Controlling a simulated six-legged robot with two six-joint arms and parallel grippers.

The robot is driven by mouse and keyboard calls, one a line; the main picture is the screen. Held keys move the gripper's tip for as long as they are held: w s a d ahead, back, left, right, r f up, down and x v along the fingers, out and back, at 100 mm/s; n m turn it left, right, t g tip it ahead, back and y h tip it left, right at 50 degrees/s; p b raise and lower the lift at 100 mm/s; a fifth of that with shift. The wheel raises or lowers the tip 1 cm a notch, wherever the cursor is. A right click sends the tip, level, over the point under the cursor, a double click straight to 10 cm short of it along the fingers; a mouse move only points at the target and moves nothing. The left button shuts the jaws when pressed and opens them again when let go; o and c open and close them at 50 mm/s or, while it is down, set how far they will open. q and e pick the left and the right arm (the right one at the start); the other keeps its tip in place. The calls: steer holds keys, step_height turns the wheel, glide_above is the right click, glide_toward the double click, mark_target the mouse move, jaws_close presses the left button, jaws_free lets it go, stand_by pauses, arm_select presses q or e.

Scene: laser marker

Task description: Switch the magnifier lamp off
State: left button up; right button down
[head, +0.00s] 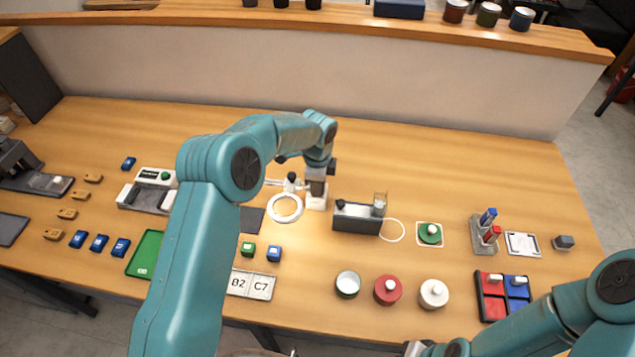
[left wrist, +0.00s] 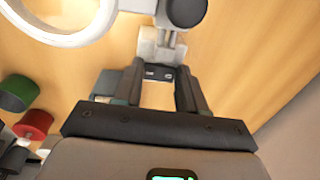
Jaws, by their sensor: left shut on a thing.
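The magnifier lamp (head: 285,208) stands near the middle of the bench, with a white ring head, a jointed arm and a pale base (head: 317,203). The ring's inside looks bright in both views; its edge fills the top left of the left wrist view (left wrist: 62,38). My left gripper (head: 317,183) points down at the lamp's base. In the left wrist view its fingers (left wrist: 158,78) are shut on the base, where a dark strip with pale marks (left wrist: 158,73) shows between the tips. My right gripper (head: 412,348) is cut off at the bottom edge; its fingers are hidden.
A dark grey box (head: 357,220) stands close to the right of the lamp base. A green lidded round (head: 430,233) lies farther right. A dark mat (head: 250,220) and green and blue blocks (head: 274,253) lie left and in front. Lidded pots (head: 388,290) stand along the front.

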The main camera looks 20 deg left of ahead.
arm_select(q)
steer(key=shift+w+g, duration=0.1)
steer(key=shift+g, duration=0.2)
steer(key=o, duration=1.1)
steer(key=shift+c, duration=0.2)
steer(key=shift+r, duration=0.1)
step_height(320, 180, up, 16)
steer(key=shift+s+p, duration=0.3)
steer(key=shift+p, duration=0.1)
steer(key=shift+d+r, duration=0.1)
